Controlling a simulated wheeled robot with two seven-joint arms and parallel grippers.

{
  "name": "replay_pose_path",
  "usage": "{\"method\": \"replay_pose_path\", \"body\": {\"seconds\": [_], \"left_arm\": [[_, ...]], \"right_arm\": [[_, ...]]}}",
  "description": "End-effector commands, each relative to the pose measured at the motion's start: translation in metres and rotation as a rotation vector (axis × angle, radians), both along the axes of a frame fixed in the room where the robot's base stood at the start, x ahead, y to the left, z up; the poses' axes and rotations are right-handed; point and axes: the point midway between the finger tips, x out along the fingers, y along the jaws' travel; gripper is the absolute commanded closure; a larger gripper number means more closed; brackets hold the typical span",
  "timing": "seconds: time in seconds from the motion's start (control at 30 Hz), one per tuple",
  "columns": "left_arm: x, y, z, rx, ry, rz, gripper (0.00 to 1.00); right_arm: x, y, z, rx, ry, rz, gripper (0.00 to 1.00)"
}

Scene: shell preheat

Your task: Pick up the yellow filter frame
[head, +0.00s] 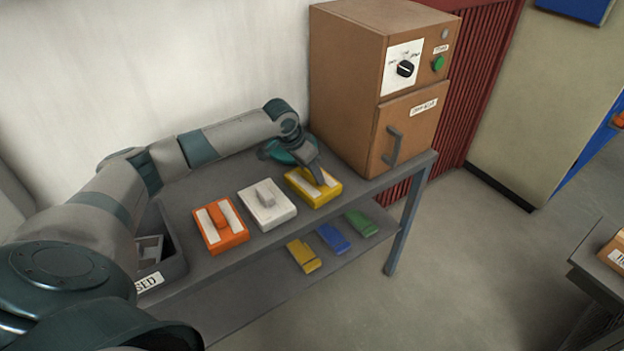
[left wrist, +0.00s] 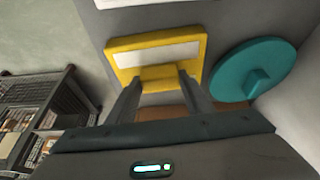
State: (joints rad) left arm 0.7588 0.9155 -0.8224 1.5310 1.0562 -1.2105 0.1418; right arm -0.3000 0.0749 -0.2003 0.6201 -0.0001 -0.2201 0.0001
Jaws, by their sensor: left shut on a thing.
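The yellow filter frame (head: 323,195) lies on the grey table's top at the right end of a row of frames. It has a yellow rim, a pale middle and a raised yellow handle. It also shows in the left wrist view (left wrist: 114,50). My left gripper (head: 319,180) reaches down over it from the back. In the left wrist view its two fingers (left wrist: 158,80) are shut on the frame's yellow handle. Whether the frame is lifted off the table I cannot tell. My right gripper is in neither view.
A white frame (head: 278,214) and an orange frame (head: 210,241) stand left of it. A teal disc (left wrist: 278,60) lies behind it. A brown oven (head: 345,95) with a closed door stands right. Small yellow, blue and green blocks lie on the lower shelf (head: 240,305).

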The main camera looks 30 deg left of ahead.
Motion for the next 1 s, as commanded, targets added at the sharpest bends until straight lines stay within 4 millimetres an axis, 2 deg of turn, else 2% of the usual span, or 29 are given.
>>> {"method": "replay_pose_path", "body": {"seconds": [0.27,0.5,0.8,1.0], "left_arm": [[0.001,0.0,0.01,0.0,-0.003,0.0,1.0],[0.001,-0.002,0.042,-0.001,-0.005,-0.001,1.0],[-0.005,-0.062,0.075,-0.003,-0.005,-0.006,1.0],[-0.009,-0.094,0.096,-0.002,-0.006,-0.004,1.0]], "right_arm": [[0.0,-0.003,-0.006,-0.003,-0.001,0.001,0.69],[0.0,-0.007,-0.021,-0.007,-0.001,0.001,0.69],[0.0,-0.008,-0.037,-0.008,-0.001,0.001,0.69],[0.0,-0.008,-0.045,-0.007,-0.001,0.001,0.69]]}}
